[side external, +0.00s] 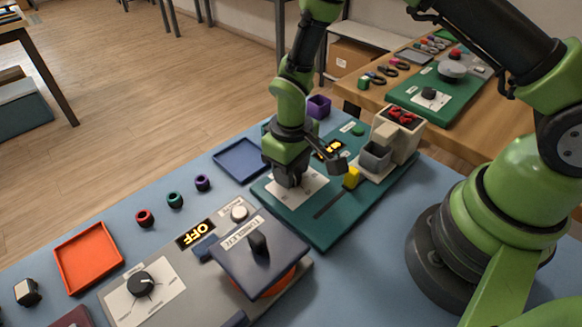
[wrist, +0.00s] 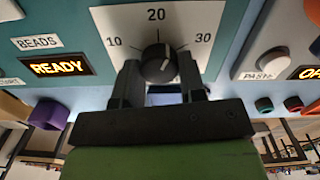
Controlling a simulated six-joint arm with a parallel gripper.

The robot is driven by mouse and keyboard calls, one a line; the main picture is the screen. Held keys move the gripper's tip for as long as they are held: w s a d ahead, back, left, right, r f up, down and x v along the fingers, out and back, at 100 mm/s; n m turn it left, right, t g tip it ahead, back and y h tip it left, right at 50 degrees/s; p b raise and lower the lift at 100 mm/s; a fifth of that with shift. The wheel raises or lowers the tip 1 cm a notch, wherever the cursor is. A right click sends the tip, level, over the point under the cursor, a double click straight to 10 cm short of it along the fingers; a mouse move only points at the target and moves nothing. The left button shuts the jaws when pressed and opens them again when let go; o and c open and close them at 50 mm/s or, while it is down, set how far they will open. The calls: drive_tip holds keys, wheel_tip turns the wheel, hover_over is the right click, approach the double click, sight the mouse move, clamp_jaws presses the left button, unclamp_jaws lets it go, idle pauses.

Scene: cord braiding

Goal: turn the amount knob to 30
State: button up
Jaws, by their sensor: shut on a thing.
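The amount knob (wrist: 158,63) is dark and round, on a white dial plate marked 10, 20 and 30 in the wrist view. My gripper (wrist: 160,84) has one finger on each side of the knob and is shut on it. A small pale mark shows on the knob's face, but I cannot read its setting with certainty. In the side view my gripper (side external: 288,178) points down onto the white dial plate (side external: 312,184) of the green bead station (side external: 325,228). It hides the knob there.
The bead station's display (wrist: 57,67) reads READY. A grey dispenser (side external: 376,158) and yellow part (side external: 352,177) stand right of my gripper. The grey paste station (side external: 185,308), with its own knob (side external: 140,284) and display reading OFF (side external: 195,233), lies front left. A blue tray (side external: 240,160) lies behind.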

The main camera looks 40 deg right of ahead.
drive_tip(key=m, duration=0.6)
drive_tip(key=shift+m, duration=0.3)
idle(0.5)
drive_tip(key=o, duration=0.9)
drive_tip(key=shift+r, duration=0.1)
wheel_tip(320, 180, up, 10)
drive_tip(key=shift+f, duration=0.1)
wheel_tip(320, 180, up, 7)
drive_tip(key=shift+r, duration=0.1)
idle(0.5)
